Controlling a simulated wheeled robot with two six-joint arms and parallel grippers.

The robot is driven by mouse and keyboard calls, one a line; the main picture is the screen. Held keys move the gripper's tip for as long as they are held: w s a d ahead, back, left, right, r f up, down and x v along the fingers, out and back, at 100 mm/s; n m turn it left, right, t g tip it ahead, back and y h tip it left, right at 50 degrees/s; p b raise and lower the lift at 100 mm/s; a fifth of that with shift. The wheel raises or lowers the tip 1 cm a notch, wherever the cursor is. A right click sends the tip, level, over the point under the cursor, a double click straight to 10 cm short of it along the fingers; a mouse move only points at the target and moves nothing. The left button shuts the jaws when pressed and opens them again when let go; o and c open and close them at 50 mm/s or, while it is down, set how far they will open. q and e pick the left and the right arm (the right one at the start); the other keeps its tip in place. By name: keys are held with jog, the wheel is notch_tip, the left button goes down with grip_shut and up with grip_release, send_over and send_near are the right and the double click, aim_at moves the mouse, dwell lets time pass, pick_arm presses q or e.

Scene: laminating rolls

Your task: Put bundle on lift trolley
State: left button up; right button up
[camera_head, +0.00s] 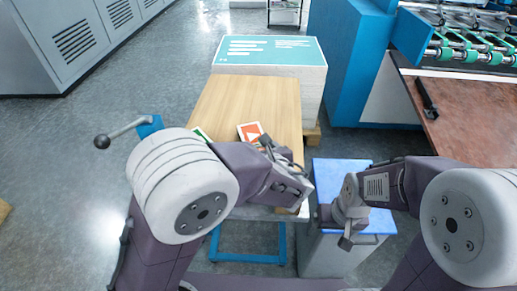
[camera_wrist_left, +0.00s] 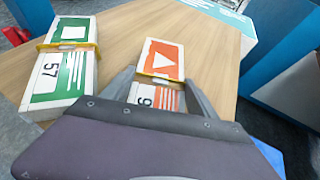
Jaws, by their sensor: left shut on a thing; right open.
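An orange-and-white bundle (camera_wrist_left: 160,65) with a yellow band is between the fingers of my left gripper (camera_wrist_left: 165,85), which is shut on it. It also shows in the head view (camera_head: 250,132), at or just above the wooden top (camera_head: 240,95) of the blue-framed trolley; I cannot tell whether it touches. A green-and-white bundle (camera_wrist_left: 62,65), marked 57, lies on the wooden top to its left. Only an edge of the green bundle shows in the head view (camera_head: 201,133). My right gripper (camera_head: 346,238) is open and empty beside a blue-topped stand (camera_head: 340,166).
A tall stack with a teal printed top (camera_head: 270,50) stands on a pallet behind the trolley. A blue machine with green rollers (camera_head: 460,50) and a brown table (camera_head: 470,115) are at the right. Grey cabinets (camera_head: 75,40) stand at the left. The far wooden top is clear.

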pick_arm(q)
jog(key=o, duration=1.7)
jog(key=shift+w+f, duration=0.1)
jog(key=shift+f, duration=0.05)
jog(key=shift+o, duration=0.2)
jog(key=shift+r, duration=0.3)
jog(key=p+v, duration=0.4)
jog(key=v, duration=0.7)
jog(key=shift+d, duration=0.1)
jog(key=shift+s+d+r, duration=0.1)
jog(key=shift+s, duration=0.4)
